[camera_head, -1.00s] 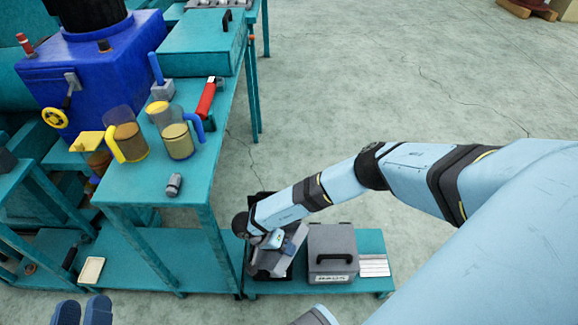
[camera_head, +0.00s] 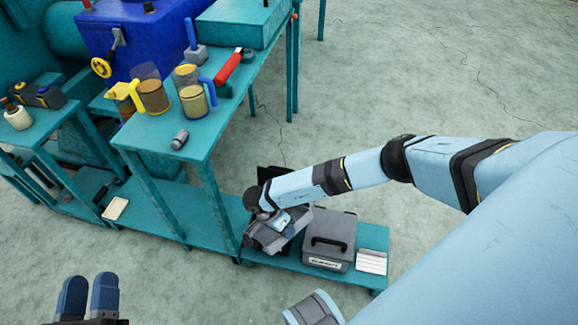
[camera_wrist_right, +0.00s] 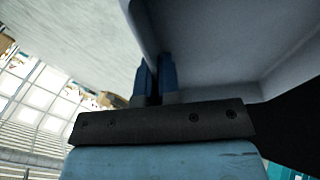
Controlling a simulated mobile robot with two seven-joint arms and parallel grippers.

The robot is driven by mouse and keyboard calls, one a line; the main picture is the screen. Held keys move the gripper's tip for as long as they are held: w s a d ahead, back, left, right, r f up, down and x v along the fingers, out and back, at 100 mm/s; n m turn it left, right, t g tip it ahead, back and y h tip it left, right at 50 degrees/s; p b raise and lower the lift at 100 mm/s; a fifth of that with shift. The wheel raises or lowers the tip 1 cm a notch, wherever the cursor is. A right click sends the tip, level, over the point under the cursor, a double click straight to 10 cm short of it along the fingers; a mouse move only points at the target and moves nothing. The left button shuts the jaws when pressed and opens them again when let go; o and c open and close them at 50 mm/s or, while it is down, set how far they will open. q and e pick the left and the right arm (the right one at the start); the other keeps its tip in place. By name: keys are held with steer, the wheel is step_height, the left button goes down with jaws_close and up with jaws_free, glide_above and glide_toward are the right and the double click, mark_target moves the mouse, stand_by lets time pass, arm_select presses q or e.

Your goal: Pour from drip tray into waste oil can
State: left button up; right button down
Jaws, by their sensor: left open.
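The drip tray (camera_head: 292,232) looks like a grey, shallow tray. It is tilted at the end of my right arm, above the low teal shelf. In the right wrist view, the grey tray (camera_wrist_right: 215,40) fills the upper right, and its wall runs down between the blue fingers of my right gripper (camera_wrist_right: 153,80), which is shut on it. My left gripper (camera_head: 88,296) is open and empty at the lower left.
A grey case (camera_head: 330,238) with a black handle and a white pad (camera_head: 371,262) stand on the low shelf, right of the tray. The teal bench (camera_head: 150,140) holds jugs, a red-handled tool and a small grey item. Open floor lies to the right.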

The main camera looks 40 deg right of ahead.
steer(key=shift+s, duration=0.1)
steer(key=shift+s+f+t+p, duration=0.2)
steer(key=shift+t+p, duration=0.2)
steer(key=shift+t, duration=0.2)
steer(key=shift+s+f+t+y, duration=0.35)
steer(key=shift+f+t, duration=0.25)
steer(key=shift+t, duration=0.4)
steer(key=shift+s+d+f+m+t, duration=0.1)
steer(key=shift+s+f+m+t, duration=0.15)
steer(key=shift+f+t, duration=0.45)
arm_select(q)
steer(key=shift+s+a+f+g+y, duration=0.15)
steer(key=shift+f+y, duration=0.1)
steer(key=shift+f, duration=0.2)
steer(key=shift+a+f+g+y, duration=0.15)
steer(key=shift+f+y, duration=0.1)
steer(key=shift+f, duration=0.15)
arm_select(e)
steer(key=shift+t, duration=0.5)
arm_select(q)
steer(key=shift+d, duration=0.1)
arm_select(e)
steer(key=shift+s, duration=0.15)
